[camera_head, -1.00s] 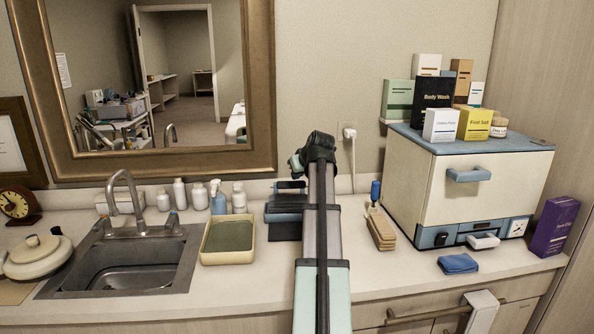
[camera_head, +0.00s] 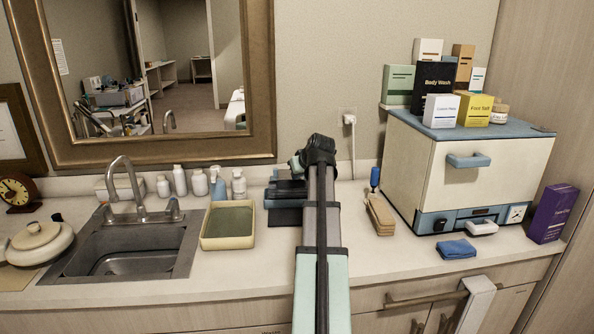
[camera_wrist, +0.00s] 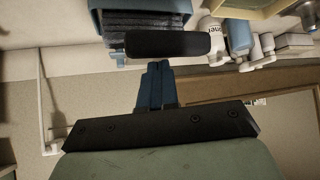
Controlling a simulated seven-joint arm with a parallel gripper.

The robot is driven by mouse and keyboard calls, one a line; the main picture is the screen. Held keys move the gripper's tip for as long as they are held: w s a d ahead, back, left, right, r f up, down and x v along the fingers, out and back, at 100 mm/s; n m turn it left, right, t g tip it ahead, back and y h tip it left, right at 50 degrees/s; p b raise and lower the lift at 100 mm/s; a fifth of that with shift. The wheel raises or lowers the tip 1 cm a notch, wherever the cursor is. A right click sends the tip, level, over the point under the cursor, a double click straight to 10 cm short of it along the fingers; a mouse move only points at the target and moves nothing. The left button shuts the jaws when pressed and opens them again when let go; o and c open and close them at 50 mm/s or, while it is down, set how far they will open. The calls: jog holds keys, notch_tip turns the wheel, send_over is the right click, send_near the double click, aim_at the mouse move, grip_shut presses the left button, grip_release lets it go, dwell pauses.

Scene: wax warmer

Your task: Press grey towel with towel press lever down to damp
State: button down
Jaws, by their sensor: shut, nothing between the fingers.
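The blue towel press (camera_head: 283,204) stands on the counter beside my arm, its right side partly hidden. In the wrist view the press (camera_wrist: 120,8) is at the top, with dark grey folded layers (camera_wrist: 145,22) that look like the grey towel. The black lever bar (camera_wrist: 168,44) lies in front of them. My gripper (camera_wrist: 155,66) shows as narrow blue fingers, shut with nothing between them, right at the bar. I cannot tell whether they touch it. In the head view the gripper is hidden behind my wrist.
A cream tray (camera_head: 206,242) and the sink (camera_head: 70,262) are left of the press. Wooden brushes (camera_head: 379,215), a blue cloth (camera_head: 457,249) and the cream warmer cabinet (camera_head: 466,195) are to the right. Bottles (camera_head: 199,183) stand behind.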

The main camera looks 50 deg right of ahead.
aim_at(297, 183)
jog(key=shift+s+a+f, duration=0.15)
jog(key=shift+a+f, duration=0.05)
jog(key=shift+f, duration=0.6)
jog(key=shift+s+a+f, duration=0.15)
jog(key=shift+f, duration=0.65)
jog(key=shift+w+r, duration=0.1)
jog(key=shift+r, duration=0.8)
jog(key=shift+r, duration=0.1)
jog(key=shift+v, duration=2.95)
jog(key=v, duration=1.3)
jog(key=shift+s+r, duration=0.2)
jog(key=shift+s, duration=0.15)
jog(key=shift+a, duration=0.2)
